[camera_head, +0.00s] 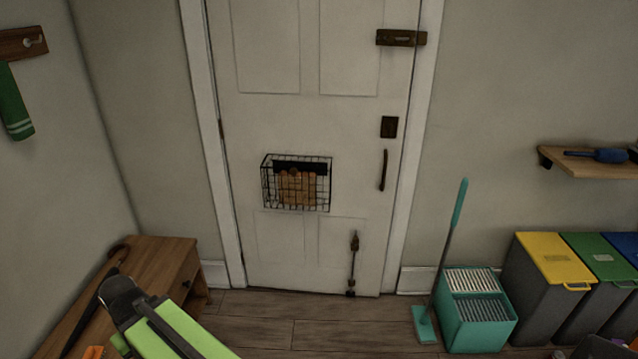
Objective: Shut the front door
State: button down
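The front door (310,120) is a white panelled door in a white frame, straight ahead. It stands closed or very nearly closed; I cannot tell whether a narrow gap remains at its right edge. A dark vertical pull handle (383,170) is on its right side, below a dark lock plate (389,127). A latch (400,38) sits higher up at the right edge, and a bolt (353,265) is low down. A wire basket (296,183) with brown contents hangs on the door. My green arm shows at the lower left; no gripper fingers can be made out.
A wooden cabinet (165,255) with an umbrella (95,300) stands at left. A teal mop (447,255) and bucket (475,318) stand right of the door. Several lidded bins (553,260) are farther right, under a shelf (590,165). Floor before the door is clear.

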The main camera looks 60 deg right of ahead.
aim_at(293, 77)
jog(key=u, duration=0.05)
jog(key=k, duration=0.4)
jog(key=z, duration=0.55)
jog(key=i, duration=1.3)
jog(key=z, duration=0.2)
